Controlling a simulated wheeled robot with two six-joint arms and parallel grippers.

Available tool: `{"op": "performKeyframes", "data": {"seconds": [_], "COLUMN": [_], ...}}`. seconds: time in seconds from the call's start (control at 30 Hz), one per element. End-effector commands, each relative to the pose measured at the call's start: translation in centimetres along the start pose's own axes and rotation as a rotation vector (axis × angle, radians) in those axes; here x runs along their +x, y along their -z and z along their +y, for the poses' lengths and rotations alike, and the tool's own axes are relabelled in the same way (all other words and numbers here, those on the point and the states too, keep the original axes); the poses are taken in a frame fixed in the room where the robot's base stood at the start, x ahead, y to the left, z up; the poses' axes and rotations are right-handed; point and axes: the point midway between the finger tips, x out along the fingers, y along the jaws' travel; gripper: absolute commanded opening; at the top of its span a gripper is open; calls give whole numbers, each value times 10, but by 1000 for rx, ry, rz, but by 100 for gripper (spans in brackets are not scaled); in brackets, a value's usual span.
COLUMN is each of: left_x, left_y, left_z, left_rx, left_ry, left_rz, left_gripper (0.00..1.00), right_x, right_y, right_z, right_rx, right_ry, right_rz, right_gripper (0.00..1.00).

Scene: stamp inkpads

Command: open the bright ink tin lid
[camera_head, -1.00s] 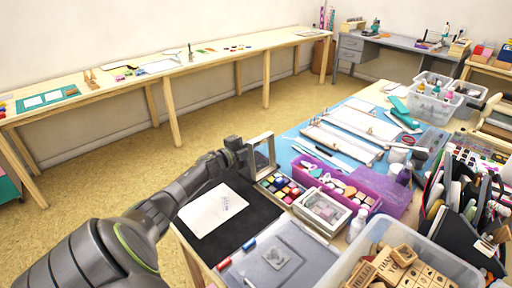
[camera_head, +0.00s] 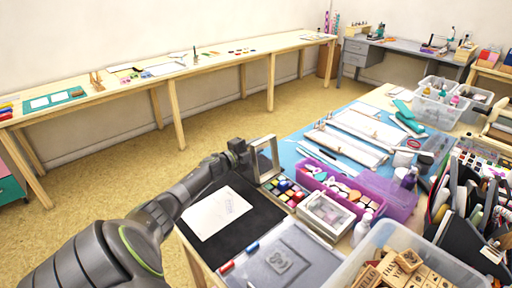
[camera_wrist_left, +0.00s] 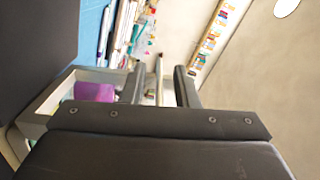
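The bright ink tin (camera_head: 298,205) holds several vivid ink pads and sits at the edge of the black mat in the head view. Its lid (camera_head: 276,158), a pale frame with a clear window, stands upright at the tin's far left side. The lid frame also shows at the left of the left wrist view (camera_wrist_left: 42,103). My left gripper (camera_head: 246,160) is beside the lid's left edge. Its fingers (camera_wrist_left: 159,88) are apart, with no part of the lid seen between them. I cannot tell whether the outer finger touches the lid. My right gripper is not in view.
A second tin with a shut clear lid (camera_head: 326,214) stands right of the bright tin. A purple tray (camera_head: 372,196) lies behind it. White paper (camera_head: 214,212) lies on the black mat (camera_head: 262,222). A clear bin of wooden stamps (camera_head: 452,262) is at front right. Floor left of the table is free.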

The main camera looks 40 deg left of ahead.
Motion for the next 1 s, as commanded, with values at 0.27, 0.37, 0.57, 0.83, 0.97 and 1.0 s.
{"op": "performKeyframes", "data": {"seconds": [0.27, 0.37, 0.57, 0.83, 0.97, 1.0], "left_x": [-12, -25, -58, -99, -117, -123], "left_y": [-1, -1, -1, 0, 0, 0], "left_z": [1, 2, 2, 1, 1, 0], "left_rx": [2, 2, 3, 0, 1, 0], "left_ry": [-1, -3, -4, -3, -4, -5], "left_rz": [-1, -2, 0, 0, 0, 0], "left_gripper": [27, 27, 27, 27, 27, 27], "right_x": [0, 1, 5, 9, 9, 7], "right_y": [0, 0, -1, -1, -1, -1], "right_z": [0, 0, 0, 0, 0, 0], "right_rx": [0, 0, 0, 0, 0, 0], "right_ry": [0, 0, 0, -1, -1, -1], "right_rz": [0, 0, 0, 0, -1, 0], "right_gripper": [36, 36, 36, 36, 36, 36]}}
